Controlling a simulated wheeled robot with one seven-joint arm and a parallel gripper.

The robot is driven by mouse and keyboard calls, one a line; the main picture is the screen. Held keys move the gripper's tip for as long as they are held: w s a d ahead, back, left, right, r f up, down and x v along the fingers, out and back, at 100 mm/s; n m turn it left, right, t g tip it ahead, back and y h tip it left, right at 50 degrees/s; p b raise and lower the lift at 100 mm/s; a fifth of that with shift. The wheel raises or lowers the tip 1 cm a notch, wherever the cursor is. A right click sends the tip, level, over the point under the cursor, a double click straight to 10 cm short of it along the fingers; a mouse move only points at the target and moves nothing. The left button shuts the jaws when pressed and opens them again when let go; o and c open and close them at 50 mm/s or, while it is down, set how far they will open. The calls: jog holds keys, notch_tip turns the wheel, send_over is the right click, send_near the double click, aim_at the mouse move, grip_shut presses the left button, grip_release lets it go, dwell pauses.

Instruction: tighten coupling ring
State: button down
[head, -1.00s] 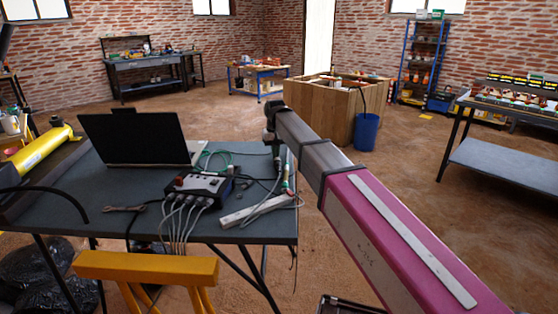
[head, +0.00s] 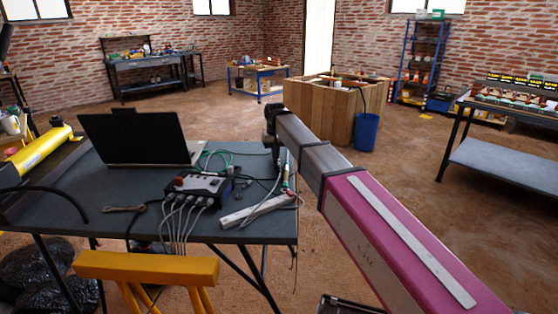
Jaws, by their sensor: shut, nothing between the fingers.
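No part that I can clearly tell as the coupling ring shows in the head view. A yellow cylinder (head: 38,149) lies at the left edge, with a dark fitting at its right end. A black hose (head: 50,192) curves over the table below it. A green and metal connector (head: 286,177) sits near the table's right edge, too small to tell if it has a ring.
The dark table (head: 110,225) holds a laptop (head: 135,138), a cabled control box (head: 199,187), a wrench (head: 125,209) and a power strip (head: 255,211). A yellow trestle (head: 146,268) stands in front. Open floor lies beyond.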

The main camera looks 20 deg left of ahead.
jog(key=shift+w+d, duration=0.25)
jog(key=shift+d, duration=0.3)
dwell(0.5)
dwell(0.4)
jog(key=shift+r, duration=0.6)
jog(key=shift+a, duration=0.15)
jog(key=shift+s+a, duration=0.25)
jog(key=shift+a, duration=0.15)
jog(key=shift+f, duration=0.6)
dwell(0.6)
jog(key=shift+w+d, duration=0.25)
jog(key=shift+d, duration=0.25)
dwell(0.6)
jog(key=shift+r, duration=0.65)
